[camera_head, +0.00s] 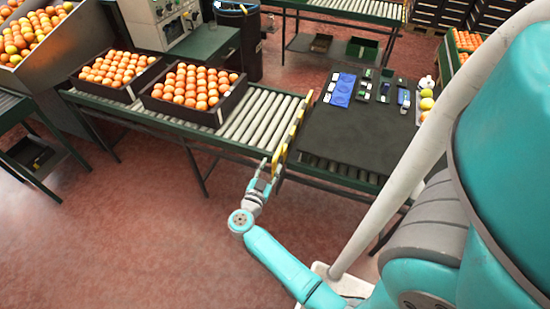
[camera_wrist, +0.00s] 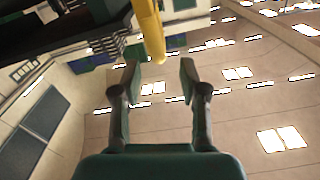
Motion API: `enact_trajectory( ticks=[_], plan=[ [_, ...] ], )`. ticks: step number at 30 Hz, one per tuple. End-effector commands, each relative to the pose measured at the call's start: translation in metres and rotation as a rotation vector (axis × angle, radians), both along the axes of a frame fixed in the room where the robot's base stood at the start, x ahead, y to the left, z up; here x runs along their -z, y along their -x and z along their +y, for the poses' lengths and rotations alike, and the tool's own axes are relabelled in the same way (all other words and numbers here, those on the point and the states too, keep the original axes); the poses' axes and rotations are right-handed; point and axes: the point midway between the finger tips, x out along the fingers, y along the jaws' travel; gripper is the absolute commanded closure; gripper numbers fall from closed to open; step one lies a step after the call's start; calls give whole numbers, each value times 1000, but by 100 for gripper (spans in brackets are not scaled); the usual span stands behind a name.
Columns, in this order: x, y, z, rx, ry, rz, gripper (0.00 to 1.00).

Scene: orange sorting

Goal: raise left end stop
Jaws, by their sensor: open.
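The left end stop (camera_head: 295,127) is a yellow bar lying across the right end of the roller conveyor in the head view. Its near end is by the front edge, close to my gripper (camera_head: 268,168). In the wrist view a yellow bar (camera_wrist: 149,28) comes down from the top, its rounded tip near the gap between the fingertips of my gripper (camera_wrist: 160,72). The fingers are apart, one on each side of that tip, and I see no grip on it. Whether a finger touches it, I cannot tell.
Two dark crates (camera_head: 186,108) of oranges stand on the roller conveyor (camera_head: 262,118), left of bare rollers. A dark-topped table (camera_head: 345,135) to the right holds blue and dark small items at the back. The red floor (camera_head: 120,220) in front is clear.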

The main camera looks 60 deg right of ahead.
Motion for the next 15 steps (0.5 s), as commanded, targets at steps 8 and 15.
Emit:
enact_trajectory(
  ticks=[8,15],
  plan=[
    [0,2,37,-2,0,0,57],
    [0,4,46,0,1,0,57]
  ],
)
